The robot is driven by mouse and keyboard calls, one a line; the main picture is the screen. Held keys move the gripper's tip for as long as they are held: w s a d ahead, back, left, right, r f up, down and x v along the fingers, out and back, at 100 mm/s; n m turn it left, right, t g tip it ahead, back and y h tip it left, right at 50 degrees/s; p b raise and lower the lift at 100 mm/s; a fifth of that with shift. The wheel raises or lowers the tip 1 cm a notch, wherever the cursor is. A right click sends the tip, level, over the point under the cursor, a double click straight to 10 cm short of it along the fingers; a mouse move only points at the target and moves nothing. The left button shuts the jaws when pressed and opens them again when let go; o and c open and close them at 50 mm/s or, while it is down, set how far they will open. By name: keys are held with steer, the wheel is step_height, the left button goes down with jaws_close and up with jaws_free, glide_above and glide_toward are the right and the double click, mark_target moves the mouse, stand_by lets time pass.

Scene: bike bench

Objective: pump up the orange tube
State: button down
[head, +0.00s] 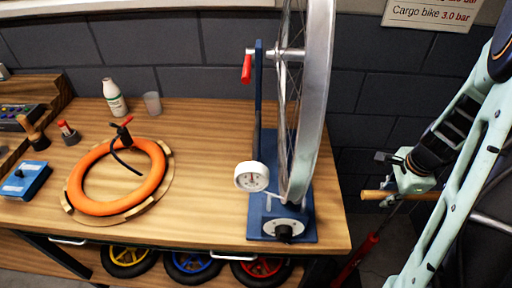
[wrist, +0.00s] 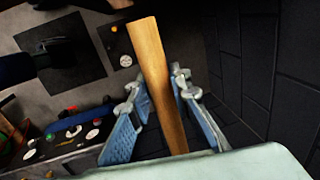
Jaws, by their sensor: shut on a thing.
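The orange tube (head: 152,191) lies flat on the bench within a ring of wooden blocks (head: 168,186). A black hose piece (head: 121,159) with a red part (head: 126,122) sits at its far edge and curves into its middle. The red floor pump (head: 357,258) stands on the floor right of the bench, its lower end out of view. My gripper (head: 396,182) is shut on the pump's wooden handle (head: 374,194). In the wrist view the handle (wrist: 155,70) passes between the blue finger pads of my gripper (wrist: 158,103).
A blue wheel stand (head: 257,130) with a wheel (head: 313,100) and a white dial (head: 252,177) occupies the bench's right end. A white bottle (head: 115,98), cup (head: 152,103) and blue box (head: 25,180) stand left. Small wheels (head: 193,265) sit below. A wall sign (head: 432,14) reads "Cargo bike 3.0 bar".

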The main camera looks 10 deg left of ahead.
step_height(320, 180, down, 19)
steer(key=b, duration=1.5)
step_height(320, 180, up, 28)
steer(key=p, duration=2.5)
steer(key=shift+r, duration=0.25)
steer(key=shift+f, duration=0.1)
step_height(320, 180, down, 12)
steer(key=b, duration=1.1)
steer(key=shift+f, duration=0.2)
steer(key=shift+w, duration=0.1)
